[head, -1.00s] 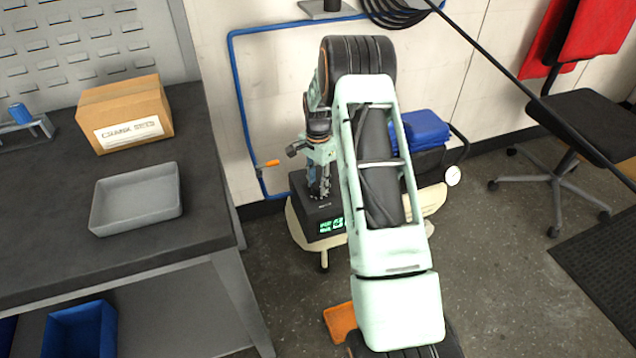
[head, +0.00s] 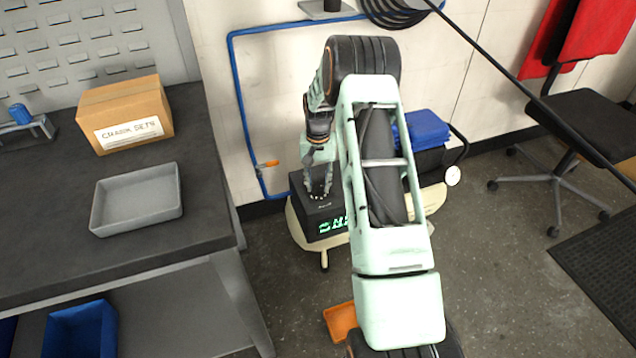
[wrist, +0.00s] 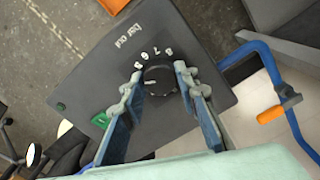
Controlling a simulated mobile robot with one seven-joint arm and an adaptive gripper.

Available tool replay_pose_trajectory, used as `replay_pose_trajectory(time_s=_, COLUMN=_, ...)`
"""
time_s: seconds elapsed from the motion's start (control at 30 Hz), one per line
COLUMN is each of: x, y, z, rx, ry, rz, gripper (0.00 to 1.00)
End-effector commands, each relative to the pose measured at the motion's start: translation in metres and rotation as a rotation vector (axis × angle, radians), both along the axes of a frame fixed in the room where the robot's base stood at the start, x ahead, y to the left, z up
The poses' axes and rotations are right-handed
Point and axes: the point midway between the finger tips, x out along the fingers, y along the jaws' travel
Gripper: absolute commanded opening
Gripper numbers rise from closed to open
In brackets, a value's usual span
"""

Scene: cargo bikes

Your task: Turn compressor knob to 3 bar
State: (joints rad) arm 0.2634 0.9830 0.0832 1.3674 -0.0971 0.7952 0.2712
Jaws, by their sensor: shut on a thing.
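The compressor (head: 296,219) stands on the floor against the wall, with a black panel and a green display (head: 331,227) partly hidden by my arm. Its round black knob (wrist: 158,80) is in the middle of the wrist view, with a white pointer line toward the left. Printed numbers curve around its upper and left side, and "bar out" is printed beyond them. My gripper (wrist: 159,77) is shut on the knob, one finger on each side. In the head view my gripper (head: 318,192) reaches down onto the panel top, hiding the knob.
A dark workbench (head: 60,210) at left holds a cardboard box (head: 125,113) and a grey tray (head: 136,200). A blue hose with an orange-handled valve (head: 267,163) runs along the wall. A black chair (head: 580,125) stands at right.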

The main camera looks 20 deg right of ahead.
Motion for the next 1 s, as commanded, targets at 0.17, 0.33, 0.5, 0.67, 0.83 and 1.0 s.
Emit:
replay_pose_trajectory(time_s=0.17, x=0.0003, y=-0.0001, z=0.0006, rx=0.001, ry=-0.001, rz=0.164, gripper=0.04)
replay_pose_trajectory(time_s=0.33, x=0.0002, y=-0.0005, z=0.0006, rx=0.0, ry=-0.001, rz=0.314, gripper=0.04)
replay_pose_trajectory(time_s=0.5, x=0.0003, y=-0.0006, z=0.0006, rx=0.0, ry=-0.001, rz=0.437, gripper=0.04)
replay_pose_trajectory(time_s=0.67, x=0.0003, y=-0.0005, z=0.0006, rx=0.0, ry=-0.001, rz=0.524, gripper=0.04)
replay_pose_trajectory(time_s=0.83, x=0.0005, y=-0.0001, z=0.0005, rx=0.001, ry=-0.001, rz=0.582, gripper=0.04)
replay_pose_trajectory(time_s=1.0, x=0.0005, y=-0.0001, z=0.0004, rx=0.0, ry=-0.001, rz=0.608, gripper=0.04)
